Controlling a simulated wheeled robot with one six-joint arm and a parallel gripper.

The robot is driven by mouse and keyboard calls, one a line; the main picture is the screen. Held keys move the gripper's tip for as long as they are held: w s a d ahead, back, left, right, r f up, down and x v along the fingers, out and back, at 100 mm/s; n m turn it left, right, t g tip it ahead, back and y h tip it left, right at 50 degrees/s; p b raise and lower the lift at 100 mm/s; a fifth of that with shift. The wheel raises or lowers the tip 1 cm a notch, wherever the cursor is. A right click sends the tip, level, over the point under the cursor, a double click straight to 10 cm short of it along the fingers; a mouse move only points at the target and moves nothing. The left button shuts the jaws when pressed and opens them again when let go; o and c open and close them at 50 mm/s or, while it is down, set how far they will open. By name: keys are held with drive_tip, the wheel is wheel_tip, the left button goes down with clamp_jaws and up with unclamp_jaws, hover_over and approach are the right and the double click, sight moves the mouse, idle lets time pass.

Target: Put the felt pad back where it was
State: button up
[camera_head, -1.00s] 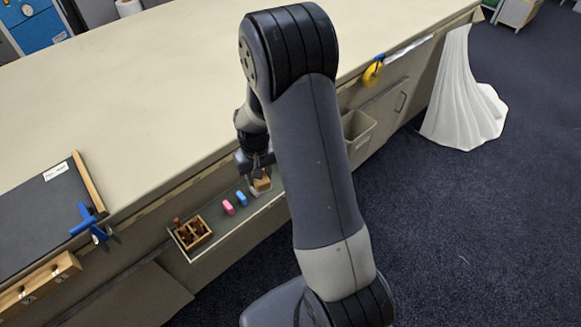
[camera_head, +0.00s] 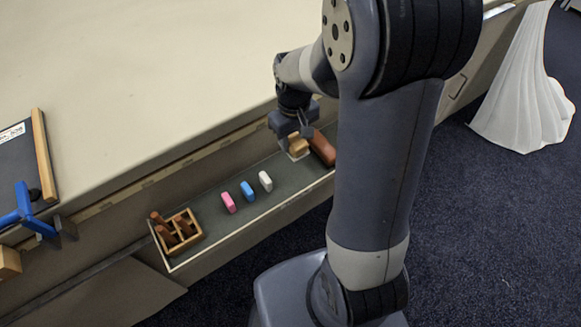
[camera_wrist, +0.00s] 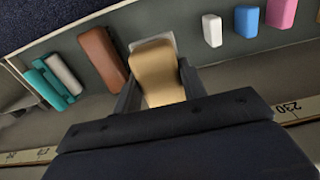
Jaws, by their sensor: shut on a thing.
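The tan, block-like piece in my gripper, which I take as the felt pad (camera_head: 298,145), is near the right end of the open drawer. My gripper (camera_head: 301,132) points down and is shut on it. In the wrist view the pad (camera_wrist: 157,72) sits between the two fingers (camera_wrist: 160,82). A pale square patch (camera_wrist: 165,40) shows behind and around the pad's far end. The pad is over or on this patch; I cannot tell whether it touches. The fingers and wrist hide the pad's near end.
A brown block (camera_head: 322,149) lies close beside the pad. White (camera_head: 265,181), blue (camera_head: 247,191) and pink (camera_head: 228,202) pieces stand left along the drawer (camera_head: 210,226). A wooden divided box (camera_head: 178,234) is at its left end. Teal items (camera_wrist: 50,82) show in the wrist view.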

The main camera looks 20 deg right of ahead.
sight(293, 170)
wheel_tip(293, 170, down, 10)
drive_tip(key=shift+r+b, duration=0.1)
drive_tip(key=shift+b, duration=0.55)
drive_tip(key=shift+f, duration=0.25)
drive_tip(key=o, duration=1.1)
drive_tip(key=shift+r, duration=0.1)
wheel_tip(293, 170, up, 12)
drive_tip(key=shift+r+p, duration=0.1)
drive_tip(key=shift+p, duration=0.75)
